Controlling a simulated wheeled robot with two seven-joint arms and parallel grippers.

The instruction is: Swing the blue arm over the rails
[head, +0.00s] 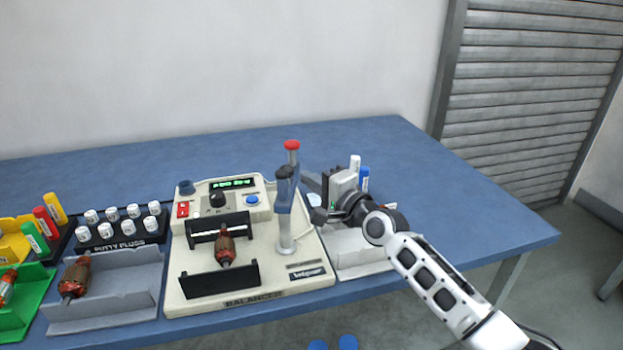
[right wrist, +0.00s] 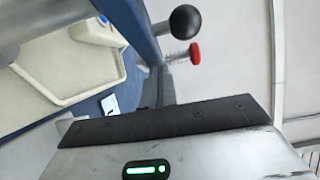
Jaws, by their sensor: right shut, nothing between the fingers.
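The balancer (head: 183,292) is a cream unit with a green display. An armature (head: 225,249) with a red-brown middle lies across its two black rails (head: 221,279). A pale post (head: 285,238) stands right of the rails and carries the blue arm (head: 283,200), which points roughly toward me, beside the rails. The blue arm also shows in the right wrist view (right wrist: 141,36), near a black ball knob (right wrist: 185,21) and a red knob (right wrist: 194,50). My right gripper (head: 310,184) is shut and empty, just right of the blue arm; contact is unclear. My left gripper is out of view.
Left of the balancer are a grey tray (head: 125,318) with another armature (head: 75,278), a rack of white bottles (head: 122,242) and a green bin (head: 38,300). A pale tray (head: 362,262) and markers (head: 364,178) are at the right. The table's right side is clear.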

